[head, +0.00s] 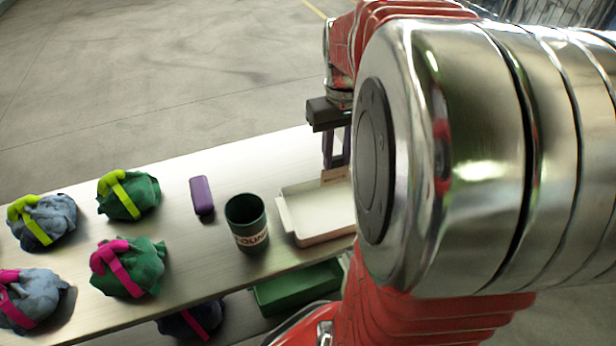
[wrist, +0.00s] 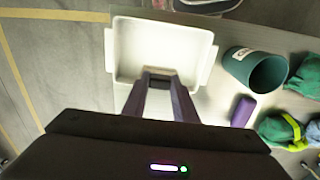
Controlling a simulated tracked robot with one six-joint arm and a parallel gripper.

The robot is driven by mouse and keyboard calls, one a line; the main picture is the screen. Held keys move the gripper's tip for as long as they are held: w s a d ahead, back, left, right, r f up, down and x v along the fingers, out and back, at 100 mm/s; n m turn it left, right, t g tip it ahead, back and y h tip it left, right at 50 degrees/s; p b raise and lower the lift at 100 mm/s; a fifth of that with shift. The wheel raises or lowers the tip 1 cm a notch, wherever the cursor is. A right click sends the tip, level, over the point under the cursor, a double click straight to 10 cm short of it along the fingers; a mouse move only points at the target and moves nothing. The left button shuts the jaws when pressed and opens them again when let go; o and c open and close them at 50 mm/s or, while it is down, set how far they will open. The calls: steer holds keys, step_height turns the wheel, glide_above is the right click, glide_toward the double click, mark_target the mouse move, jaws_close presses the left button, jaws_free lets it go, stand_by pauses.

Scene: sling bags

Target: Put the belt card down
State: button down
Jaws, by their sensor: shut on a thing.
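My gripper (head: 337,158) is shut on the belt card (head: 335,175), a small tan card below the fingertips in the head view. The card is held over the far side of a white tray (head: 283,215); I cannot tell whether it touches the tray. In the wrist view my gripper (wrist: 159,77) points toward the white tray (wrist: 205,50), whose visible floor looks empty. The card is hardly visible there, mostly hidden between the fingers. My arm hides the tray's right part in the head view.
A green labelled cup (head: 246,222) and a purple block (head: 202,195) stand left of the tray. Several bundled bags with yellow or pink straps, including a green one (head: 130,195), lie further left. A green tray (head: 298,288) sits lower, below the bench (head: 180,245).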

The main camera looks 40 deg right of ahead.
mark_target(336, 167)
steer(key=shift+f, duration=3)
steer(key=shift+f, duration=1.85)
steer(key=shift+f, duration=0.1)
steer(key=c, duration=1.4)
jaws_free()
steer(key=shift+c, duration=0.2)
step_height(336, 167, up, 12)
steer(key=shift+s+r, duration=0.1)
steer(key=shift+a, duration=0.1)
